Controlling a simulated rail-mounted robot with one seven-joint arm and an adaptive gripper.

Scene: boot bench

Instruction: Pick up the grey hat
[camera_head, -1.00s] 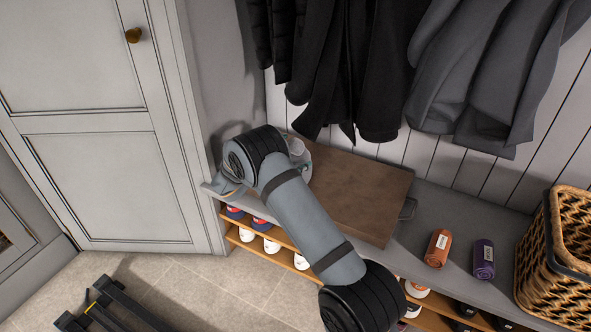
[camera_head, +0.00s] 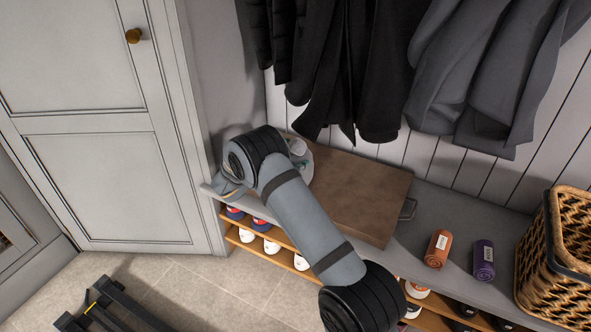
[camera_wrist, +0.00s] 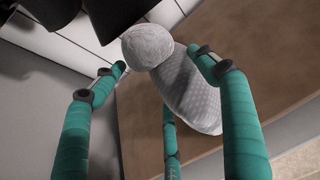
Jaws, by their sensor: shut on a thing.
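The grey hat (camera_wrist: 190,95) is pale and knitted, with a round bobble-like part at its upper left in the wrist view. My gripper (camera_wrist: 158,60) has teal fingers on either side of the hat and is shut on it. A third finger shows below the hat, between the other two. In the head view a small pale part of the hat (camera_head: 298,147) shows past my arm, above the left part of a brown board. My arm hides most of the hat and the gripper there. I cannot tell whether the hat touches the board.
The brown board (camera_head: 365,195) lies on the grey bench (camera_head: 455,205). Orange (camera_head: 438,248) and purple (camera_head: 484,260) rolls and a woven basket (camera_head: 560,265) stand to the right. Dark coats (camera_head: 345,70) hang above. A cabinet (camera_head: 100,130) is at left.

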